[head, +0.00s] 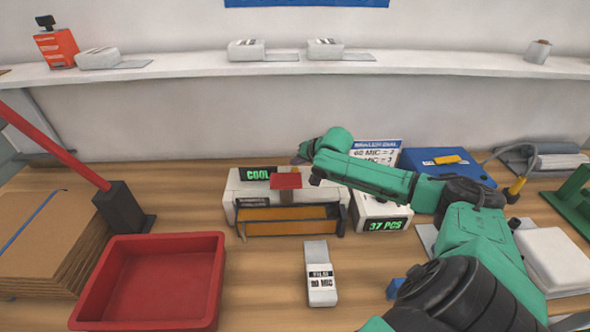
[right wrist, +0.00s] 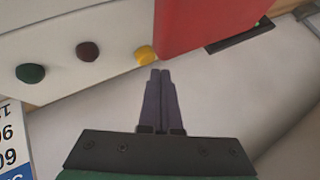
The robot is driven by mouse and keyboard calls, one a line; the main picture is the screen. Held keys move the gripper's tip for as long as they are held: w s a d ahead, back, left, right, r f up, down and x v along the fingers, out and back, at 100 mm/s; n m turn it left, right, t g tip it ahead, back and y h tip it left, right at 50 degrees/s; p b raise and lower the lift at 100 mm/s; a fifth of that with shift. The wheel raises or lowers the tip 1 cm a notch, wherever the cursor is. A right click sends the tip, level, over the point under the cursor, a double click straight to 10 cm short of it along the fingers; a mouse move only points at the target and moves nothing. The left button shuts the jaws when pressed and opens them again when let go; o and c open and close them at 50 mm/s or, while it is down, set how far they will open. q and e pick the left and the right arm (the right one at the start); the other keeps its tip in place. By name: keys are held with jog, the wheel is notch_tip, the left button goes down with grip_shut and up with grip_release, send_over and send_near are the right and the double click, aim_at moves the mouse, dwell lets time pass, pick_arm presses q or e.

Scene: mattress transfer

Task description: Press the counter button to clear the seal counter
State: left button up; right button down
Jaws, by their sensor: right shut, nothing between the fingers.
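The white sealer (head: 232,199) stands mid-table with a green "COOL" display and a red pad (head: 286,180) on top. A white counter box (head: 366,222) reading "37 PCS" stands at its right. My right gripper (head: 297,159) is above and behind the sealer. In the right wrist view it is shut and empty (right wrist: 160,72). Its tips appear close to a yellow button (right wrist: 145,54) on a white housing; contact cannot be told. A dark red button (right wrist: 88,50) and a green button (right wrist: 30,73) are further left. Which is the counter button is unclear. My left gripper is not in view.
A red tray (head: 95,311) and stacked cardboard (head: 45,235) are at the left. A printed sign (head: 376,152) and blue box (head: 448,165) stand behind the counter.

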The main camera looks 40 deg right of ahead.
dwell(0.7)
jog(key=shift+f, duration=0.4)
jog(key=shift+s+f, duration=0.1)
jog(key=shift+f, duration=0.85)
dwell(0.9)
jog(key=shift+r, duration=0.1)
jog(key=shift+r+p, duration=1.25)
jog(key=shift+r, duration=0.1)
notch_tip(320, 180, up, 5)
jog(key=p, duration=0.6)
